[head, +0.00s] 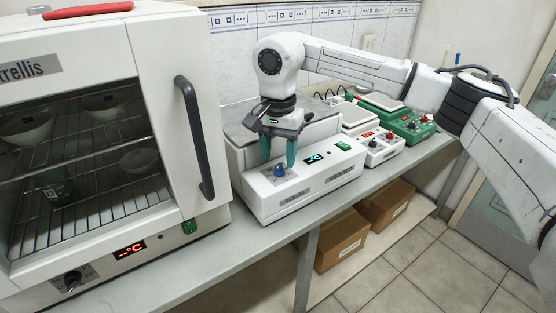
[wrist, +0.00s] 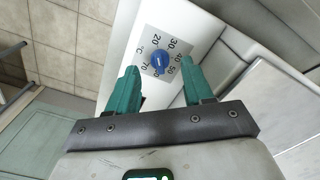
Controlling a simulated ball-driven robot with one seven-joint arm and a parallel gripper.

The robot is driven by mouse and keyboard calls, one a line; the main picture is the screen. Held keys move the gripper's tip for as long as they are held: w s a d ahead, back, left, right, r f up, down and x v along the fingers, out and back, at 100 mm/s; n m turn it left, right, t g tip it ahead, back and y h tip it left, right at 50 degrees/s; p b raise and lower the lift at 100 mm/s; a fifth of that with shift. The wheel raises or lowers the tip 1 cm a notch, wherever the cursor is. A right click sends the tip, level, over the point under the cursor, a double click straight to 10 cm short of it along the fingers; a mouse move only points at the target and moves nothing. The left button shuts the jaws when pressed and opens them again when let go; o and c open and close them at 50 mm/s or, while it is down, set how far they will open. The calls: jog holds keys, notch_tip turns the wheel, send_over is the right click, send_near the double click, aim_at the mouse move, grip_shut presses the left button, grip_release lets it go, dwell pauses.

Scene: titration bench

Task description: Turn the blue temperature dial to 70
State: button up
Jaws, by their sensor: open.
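The blue temperature dial (head: 279,170) is on the front panel of a white hotplate-like unit (head: 310,190) on the bench. In the wrist view the blue dial (wrist: 160,63) sits on a grey scale plate with printed numbers from 20 to 70 and a °C mark. A pale pointer line shows on the knob; which number it points at is too small to tell. My gripper (head: 278,152) is pointed down just above the dial. In the wrist view its green fingers (wrist: 162,84) are open, one to each side below the dial, apart from it.
A white oven (head: 185,60) with a dark handle stands close at the left, with its own black knob (head: 73,280) and red display. Right of the unit stand a white device (head: 375,148) and a green device (head: 410,125) with knobs. Cardboard boxes (head: 340,240) lie under the bench.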

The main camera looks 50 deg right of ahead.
aim_at(279, 169)
jog(key=shift+f, duration=1.25)
jog(key=shift+c, duration=0.3)
grip_shut()
